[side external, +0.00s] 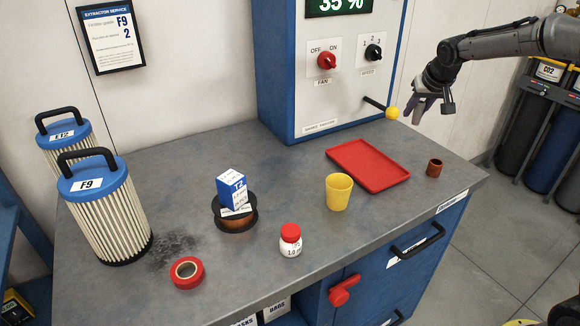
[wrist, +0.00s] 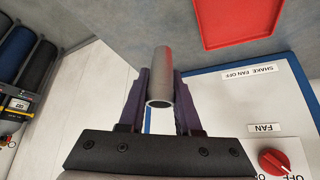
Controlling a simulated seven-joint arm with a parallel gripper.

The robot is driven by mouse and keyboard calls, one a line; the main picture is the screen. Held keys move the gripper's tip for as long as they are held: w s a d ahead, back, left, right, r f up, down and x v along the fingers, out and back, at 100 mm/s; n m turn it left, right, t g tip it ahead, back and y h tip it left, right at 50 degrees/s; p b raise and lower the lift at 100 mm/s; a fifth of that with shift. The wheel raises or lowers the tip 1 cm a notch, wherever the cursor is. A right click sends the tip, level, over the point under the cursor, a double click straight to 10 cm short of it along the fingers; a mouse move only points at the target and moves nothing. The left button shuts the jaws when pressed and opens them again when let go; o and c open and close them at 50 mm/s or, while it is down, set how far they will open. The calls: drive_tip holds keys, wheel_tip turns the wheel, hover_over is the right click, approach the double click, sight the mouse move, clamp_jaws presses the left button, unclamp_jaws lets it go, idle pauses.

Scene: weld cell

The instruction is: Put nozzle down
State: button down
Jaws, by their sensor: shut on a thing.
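In the wrist view a grey metal tube, the nozzle (wrist: 162,78), sits between the purple fingers of my gripper (wrist: 161,88), which is shut on it. Its open end faces the camera. In the side external view my gripper (side external: 420,106) hangs in the air at the upper right, beyond the bench's back right part, right of the yellow knob. The nozzle cannot be made out there. On the grey bench (side external: 310,205) below stand a red tray (side external: 368,165), which is empty, and a small copper-brown cup (side external: 435,167) to its right.
A blue and white control cabinet (side external: 335,70) with a yellow-knobbed lever (side external: 391,113) stands left of my gripper. A yellow cup (side external: 339,192), a red-capped jar (side external: 291,240), a wire spool (side external: 235,215) with a box (side external: 231,190), red tape (side external: 187,272) and a filter (side external: 104,207) occupy the bench.

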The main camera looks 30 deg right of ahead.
drive_tip(key=w+a+n+t+y, duration=0.1)
drive_tip(key=a+n+y, duration=0.15)
drive_tip(key=a, duration=1.15)
drive_tip(key=w+a+n+y, duration=0.1)
drive_tip(key=a+n, duration=0.2)
drive_tip(key=a, duration=1.1)
approach(278, 163)
drive_tip(key=shift+w+f+h, duration=0.15)
drive_tip(key=shift+w+h, duration=0.1)
drive_tip(key=shift+w, duration=0.9)
drive_tip(key=shift+w+f, duration=0.5)
drive_tip(key=shift+f, duration=0.05)
drive_tip(key=shift+w+f, duration=0.1)
drive_tip(key=shift+f, duration=1.55)
drive_tip(key=c, duration=0.6)
unclamp_jaws()
drive_tip(key=shift+f, duration=0.15)
